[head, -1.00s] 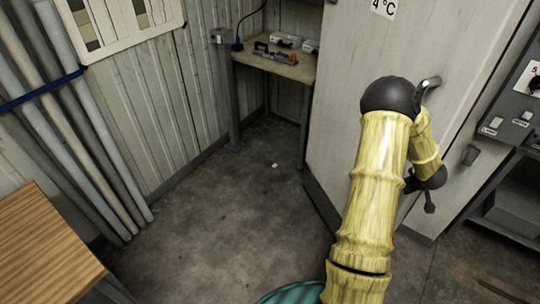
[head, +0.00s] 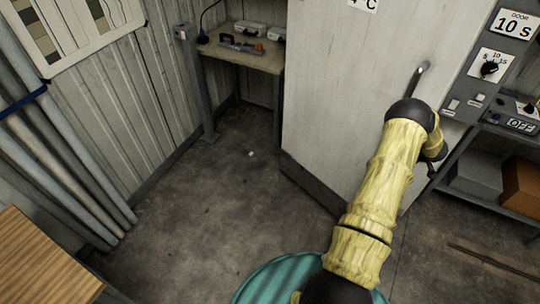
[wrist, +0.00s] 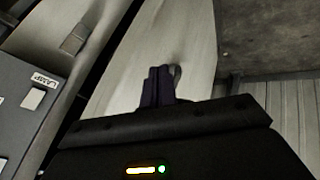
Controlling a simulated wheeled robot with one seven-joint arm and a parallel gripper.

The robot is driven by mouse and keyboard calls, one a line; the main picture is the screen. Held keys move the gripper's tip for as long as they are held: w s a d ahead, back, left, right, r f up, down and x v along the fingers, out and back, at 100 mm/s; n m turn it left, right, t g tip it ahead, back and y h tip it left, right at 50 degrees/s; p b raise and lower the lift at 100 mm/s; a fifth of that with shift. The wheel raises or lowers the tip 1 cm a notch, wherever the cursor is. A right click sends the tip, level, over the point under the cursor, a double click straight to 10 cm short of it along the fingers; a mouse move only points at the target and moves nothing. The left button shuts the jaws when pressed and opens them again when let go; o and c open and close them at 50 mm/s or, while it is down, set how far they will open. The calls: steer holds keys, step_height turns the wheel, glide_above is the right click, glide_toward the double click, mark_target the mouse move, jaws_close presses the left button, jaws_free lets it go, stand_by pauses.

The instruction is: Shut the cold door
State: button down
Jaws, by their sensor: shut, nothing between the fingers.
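The cold door (head: 340,90) is a tall pale grey panel with a "4 °C" label, right of centre in the head view. Its upright metal handle (head: 420,76) is near its right side. In the wrist view the door (wrist: 195,30) runs up from behind the fingers, with a dark strip along its left edge. In the head view my arm hides the door's lower right.
A grey control panel (head: 470,75) with a dial and "DOOR 10 s" sign stands right of the door. Below it is a shelf with boxes (head: 520,185). A small bench (head: 245,58) stands left of the door. The floor (head: 215,210) between is mostly clear.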

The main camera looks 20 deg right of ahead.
steer(key=shift+w+d, duration=0.1)
steer(key=shift+d, duration=0.6)
stand_by(0.3)
steer(key=shift+a, duration=0.15)
steer(key=s+a+f+b+v, duration=0.1)
steer(key=b+v, duration=0.1)
steer(key=v, duration=1)
steer(key=shift+s+a+f, duration=0.25)
steer(key=shift+s+f, duration=0.05)
steer(key=shift+s, duration=0.05)
steer(key=shift+w, duration=0.1)
